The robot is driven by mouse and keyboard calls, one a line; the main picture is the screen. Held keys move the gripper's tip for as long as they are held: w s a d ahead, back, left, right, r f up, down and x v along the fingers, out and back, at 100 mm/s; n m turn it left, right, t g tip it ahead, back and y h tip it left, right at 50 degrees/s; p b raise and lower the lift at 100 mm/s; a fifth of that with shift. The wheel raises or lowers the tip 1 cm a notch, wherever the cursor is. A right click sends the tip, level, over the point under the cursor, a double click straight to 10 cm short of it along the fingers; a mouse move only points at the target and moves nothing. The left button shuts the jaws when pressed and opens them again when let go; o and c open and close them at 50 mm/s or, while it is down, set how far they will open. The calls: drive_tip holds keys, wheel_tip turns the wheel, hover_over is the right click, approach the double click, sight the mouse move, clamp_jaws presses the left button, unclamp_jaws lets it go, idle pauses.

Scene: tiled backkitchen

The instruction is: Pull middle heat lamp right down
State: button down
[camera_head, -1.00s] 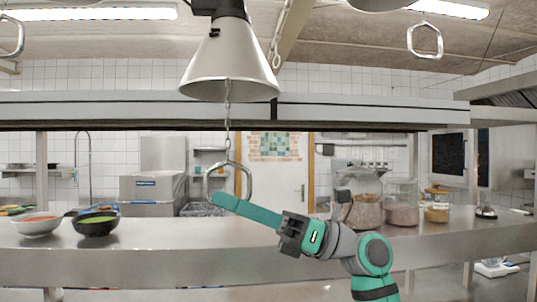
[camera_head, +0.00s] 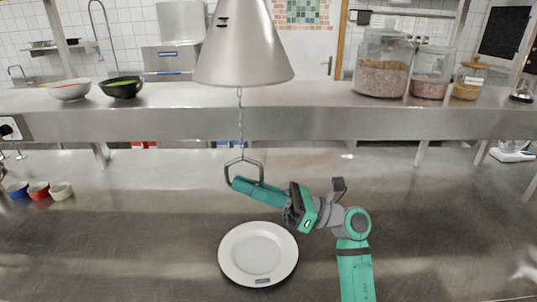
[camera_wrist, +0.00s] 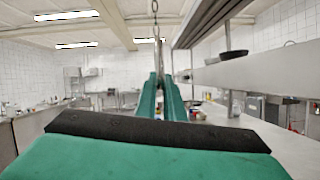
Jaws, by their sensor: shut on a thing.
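The heat lamp (camera_head: 243,50) is a metal cone shade in the upper middle of the head view. A chain (camera_head: 240,120) hangs from it and ends in a metal loop handle (camera_head: 244,161). My green gripper (camera_head: 240,185) is shut on the lower part of this handle, above the steel counter. The chain runs straight up from it. In the wrist view the two green fingers (camera_wrist: 161,100) point away, with the chain (camera_wrist: 155,20) rising beyond them. The exact contact between fingers and handle is small and partly hidden.
A white plate (camera_head: 258,253) lies on the counter below my gripper. Small cups (camera_head: 39,190) stand at the left. The shelf (camera_head: 330,122) behind carries two bowls at left and several glass jars (camera_head: 382,65) at right. The counter around the plate is mostly clear.

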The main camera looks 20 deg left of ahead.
drive_tip(key=shift+s+a+f, duration=0.15)
drive_tip(key=shift+a+f, duration=0.05)
drive_tip(key=shift+f, duration=1.15)
drive_tip(key=shift+s+a+f, duration=0.1)
drive_tip(key=shift+a+f, duration=0.1)
drive_tip(key=shift+f, duration=1.1)
drive_tip(key=c, duration=2)
unclamp_jaws()
drive_tip(key=shift+o, duration=0.7)
drive_tip(key=shift+w+d+r, duration=0.1)
drive_tip(key=shift+w+d, duration=0.05)
drive_tip(key=v, duration=1.1)
